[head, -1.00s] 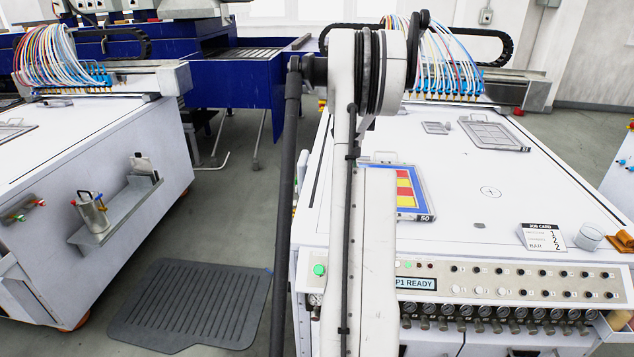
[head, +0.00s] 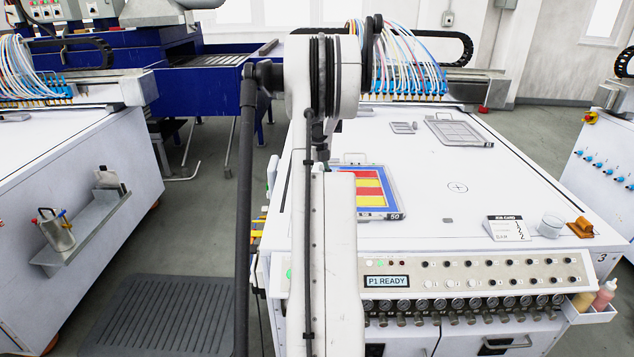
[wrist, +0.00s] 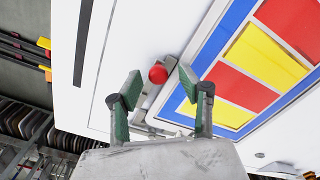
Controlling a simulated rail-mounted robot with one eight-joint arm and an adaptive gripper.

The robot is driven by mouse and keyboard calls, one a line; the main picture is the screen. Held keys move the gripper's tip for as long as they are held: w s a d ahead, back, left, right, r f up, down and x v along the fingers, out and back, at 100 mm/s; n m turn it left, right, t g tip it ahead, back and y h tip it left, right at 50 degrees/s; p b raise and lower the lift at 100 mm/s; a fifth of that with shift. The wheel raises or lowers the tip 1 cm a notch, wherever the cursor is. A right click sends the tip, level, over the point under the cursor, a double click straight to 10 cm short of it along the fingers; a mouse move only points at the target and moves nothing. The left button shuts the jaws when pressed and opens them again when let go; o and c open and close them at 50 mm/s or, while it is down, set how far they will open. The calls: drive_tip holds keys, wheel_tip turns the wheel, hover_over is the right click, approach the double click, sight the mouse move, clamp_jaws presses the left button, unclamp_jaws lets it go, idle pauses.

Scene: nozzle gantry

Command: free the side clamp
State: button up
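The side clamp shows in the wrist view as a round red knob (wrist: 158,74) on a small grey metal fitting (wrist: 151,97), beside the blue rim of a frame (wrist: 187,108) with red and yellow panels. My gripper (wrist: 159,82) is open, with its two green-padded fingers apart on either side of the knob in the picture. I see no contact, and the height gap to the knob cannot be judged. In the head view the framed panel (head: 396,199) lies on the white table, and my arm hides my gripper and the clamp.
The white table (head: 430,240) is mostly bare to the right of the frame. A job card (head: 508,228), a clear cup (head: 551,226) and an orange piece (head: 582,228) sit at its front right. Metal frames (head: 458,131) lie at the back. Tubes (head: 400,60) rise behind.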

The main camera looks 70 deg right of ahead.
wheel_tip(320, 180, up, 12)
idle(0.7)
idle(0.4)
